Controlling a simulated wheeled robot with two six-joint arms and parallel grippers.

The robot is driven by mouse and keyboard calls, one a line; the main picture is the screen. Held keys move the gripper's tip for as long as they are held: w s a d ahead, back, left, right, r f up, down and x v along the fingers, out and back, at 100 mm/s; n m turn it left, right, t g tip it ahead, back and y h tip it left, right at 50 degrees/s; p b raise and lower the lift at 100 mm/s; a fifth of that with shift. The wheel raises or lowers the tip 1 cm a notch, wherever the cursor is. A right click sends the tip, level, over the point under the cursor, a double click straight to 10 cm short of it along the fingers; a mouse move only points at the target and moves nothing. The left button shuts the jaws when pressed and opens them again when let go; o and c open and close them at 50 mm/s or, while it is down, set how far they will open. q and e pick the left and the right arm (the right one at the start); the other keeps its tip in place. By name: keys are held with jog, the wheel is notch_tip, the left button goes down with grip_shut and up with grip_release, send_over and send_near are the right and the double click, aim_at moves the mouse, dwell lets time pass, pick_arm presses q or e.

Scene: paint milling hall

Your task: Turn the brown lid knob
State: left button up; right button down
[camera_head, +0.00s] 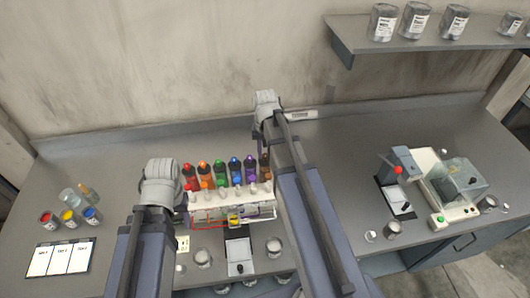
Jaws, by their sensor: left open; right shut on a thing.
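A row of small bottles with coloured tops stands at the middle of the bench: red, orange, green, blue, purple and a brown bottle (265,161) at the right end. My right arm's link passes close to the brown bottle and hides part of it. I cannot make out a separate brown lid knob. My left arm comes up from the lower left, its pale joint beside the red bottle (188,178). My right arm reaches up past the row. The fingers of both grippers are hidden behind my arms.
A pale rack (225,213) with white caps stands in front of the bottles. Paint pots (68,217) and a card (58,258) lie at the left. A machine (458,195) stands at the right. A shelf (432,33) holds jars above. The bench's back left is bare.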

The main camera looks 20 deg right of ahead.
aim_at(265, 155)
dwell(0.5)
jog(key=c, duration=0.7)
grip_release()
jog(key=shift+r, duration=0.1)
notch_tip(265, 155, up, 8)
jog(key=p, duration=0.8)
jog(key=shift+f, duration=0.2)
